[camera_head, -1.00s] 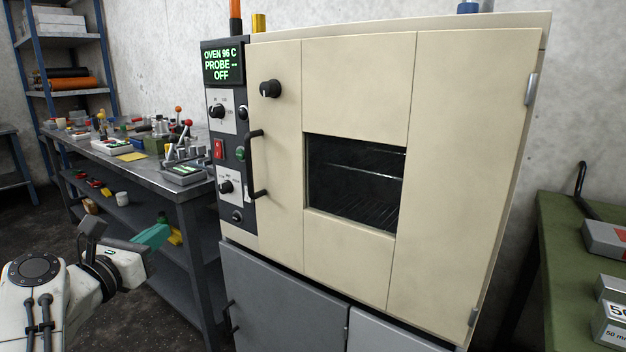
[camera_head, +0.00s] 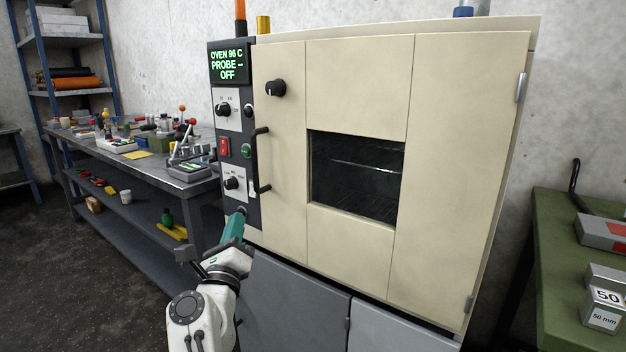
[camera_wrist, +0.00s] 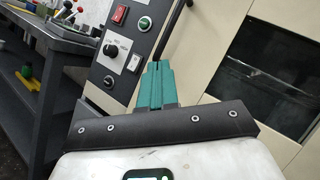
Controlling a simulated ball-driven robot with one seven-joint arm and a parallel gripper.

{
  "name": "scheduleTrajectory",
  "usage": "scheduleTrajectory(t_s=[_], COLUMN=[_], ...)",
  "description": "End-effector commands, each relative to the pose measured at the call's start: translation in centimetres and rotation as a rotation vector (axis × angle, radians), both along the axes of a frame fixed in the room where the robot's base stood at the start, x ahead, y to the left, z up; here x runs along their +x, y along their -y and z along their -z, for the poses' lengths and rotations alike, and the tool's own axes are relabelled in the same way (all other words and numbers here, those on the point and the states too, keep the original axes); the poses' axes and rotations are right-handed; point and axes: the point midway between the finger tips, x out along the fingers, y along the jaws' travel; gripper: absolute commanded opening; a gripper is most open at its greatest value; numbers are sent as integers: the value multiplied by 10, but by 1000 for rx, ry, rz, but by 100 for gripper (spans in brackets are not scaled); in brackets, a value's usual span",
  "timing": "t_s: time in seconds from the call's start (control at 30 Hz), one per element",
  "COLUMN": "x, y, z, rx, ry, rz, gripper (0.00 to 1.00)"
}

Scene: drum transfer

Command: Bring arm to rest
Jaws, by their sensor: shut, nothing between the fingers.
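My gripper (camera_head: 237,221) is in front of the lower part of the oven's control panel, below the door handle, its teal fingers pointing up and toward the panel. In the wrist view my gripper (camera_wrist: 158,68) shows its teal fingers together with nothing between them. The cream oven (camera_head: 350,80) has its door closed, and a dark window (camera_head: 356,178) shows racks inside. Its display (camera_head: 228,65) reads OVEN 96 C, PROBE --, OFF. Whether the fingertips touch the panel I cannot tell.
A grey workbench (camera_head: 120,170) with several tools and a lower shelf stands left of the oven. A green table (camera_head: 560,230) with boxes stands at the right. The black door handle (camera_head: 260,160) juts out near my gripper. Dark floor at the lower left is clear.

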Motion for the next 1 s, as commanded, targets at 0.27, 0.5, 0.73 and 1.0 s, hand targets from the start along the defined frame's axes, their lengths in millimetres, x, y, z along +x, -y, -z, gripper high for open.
scheduleTrajectory(t_s=[0.27,0.5,0.73,1.0], x=[-11,-75,-172,-320], y=[108,201,287,374], z=[86,200,292,356], rx=[-797,-1453,-1890,-2197], ry=[53,-70,-262,-528], rz=[-73,-231,-465,-847], gripper=[0,0,0,0])
